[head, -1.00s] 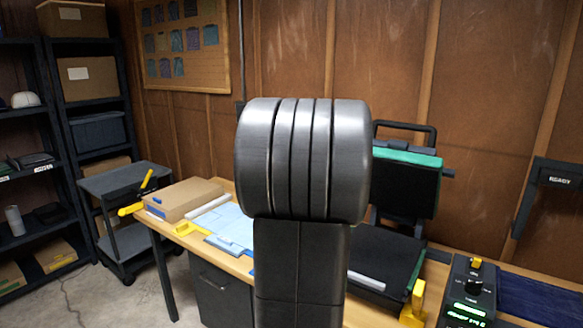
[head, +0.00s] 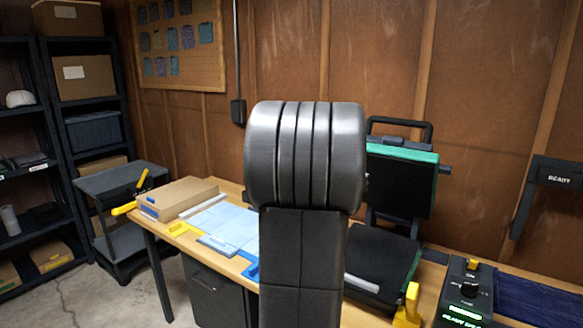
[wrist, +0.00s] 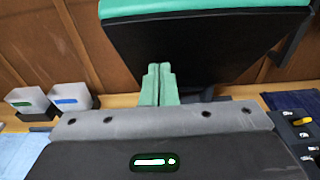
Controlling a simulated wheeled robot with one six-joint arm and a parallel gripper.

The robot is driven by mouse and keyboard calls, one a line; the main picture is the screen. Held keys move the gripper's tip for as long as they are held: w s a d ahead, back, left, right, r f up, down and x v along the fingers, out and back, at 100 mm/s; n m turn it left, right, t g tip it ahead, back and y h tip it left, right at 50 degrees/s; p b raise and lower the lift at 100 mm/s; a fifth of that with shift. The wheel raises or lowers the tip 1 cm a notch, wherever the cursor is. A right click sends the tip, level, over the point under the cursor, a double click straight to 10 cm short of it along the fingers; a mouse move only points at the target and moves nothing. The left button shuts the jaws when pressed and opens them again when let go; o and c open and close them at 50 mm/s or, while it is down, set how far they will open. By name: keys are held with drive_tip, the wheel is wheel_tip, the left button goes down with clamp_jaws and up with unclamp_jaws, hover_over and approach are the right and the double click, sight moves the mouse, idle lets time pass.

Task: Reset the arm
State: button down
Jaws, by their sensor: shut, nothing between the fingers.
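My arm's dark rounded link (head: 305,155) stands upright in the middle of the head view and hides my gripper there. In the wrist view my gripper's two pale green fingers (wrist: 158,72) are together, shut and empty. Behind and above them is the dark upper plate of the press (wrist: 205,45) with its green edge. In the head view the press is open, its upper plate (head: 400,180) tilted up behind my arm and its lower pad (head: 385,250) partly hidden. Whether the fingers touch the press cannot be told.
The wooden table (head: 222,268) carries a cardboard box (head: 180,197), light blue cloth (head: 228,222) and a control box (head: 465,292) with a green display. A dark cart (head: 118,180) and shelves stand left. A bracket marked READY (head: 558,180) is on the wall.

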drive_tip(key=s+a+f+t+h+b, duration=0.1)
drive_tip(key=s+a+f+t+b, duration=0.1)
drive_tip(key=f+b, duration=0.4)
drive_tip(key=s+a+f+t+h+b, duration=0.1)
drive_tip(key=s+f+b, duration=0.3)
drive_tip(key=b, duration=1)
wheel_tip(320, 180, down, 3)
drive_tip(key=shift+s+a+f+t+h, duration=0.1)
drive_tip(key=shift+s+a+t+h, duration=0.15)
drive_tip(key=shift+a+t+h, duration=0.35)
drive_tip(key=shift+s+a, duration=0.1)
drive_tip(key=shift+a, duration=0.15)
